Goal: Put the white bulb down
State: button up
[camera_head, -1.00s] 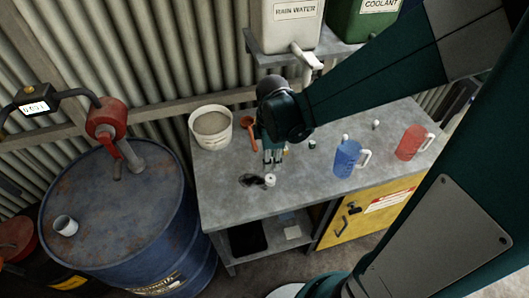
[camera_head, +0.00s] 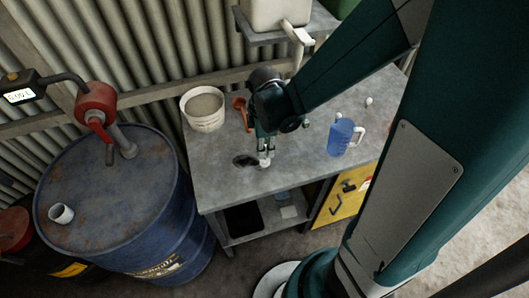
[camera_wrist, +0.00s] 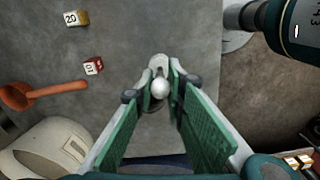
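The white bulb (camera_wrist: 161,89) is between the green-padded fingertips of my gripper (camera_wrist: 160,84) in the wrist view. The fingers sit close against its two sides, so my gripper looks shut on it. In the head view my gripper (camera_head: 265,147) points down low over the bench, with a small white thing (camera_head: 265,162) just under its tips. A pale grey round-ended piece (camera_wrist: 158,64) shows just beyond the bulb in the wrist view. Whether the bulb touches it or the bench is hidden.
A blue drum (camera_head: 120,190) stands left. The bench's front left is clear.

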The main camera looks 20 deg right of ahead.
jog(key=shift+f, duration=1.25)
jog(key=shift+f+b, duration=0.15)
jog(key=shift+b, duration=0.15)
jog(key=o, duration=0.6)
jog(key=shift+r, duration=0.25)
jog(key=shift+r+p, duration=0.8)
jog(key=shift+r, duration=5.15)
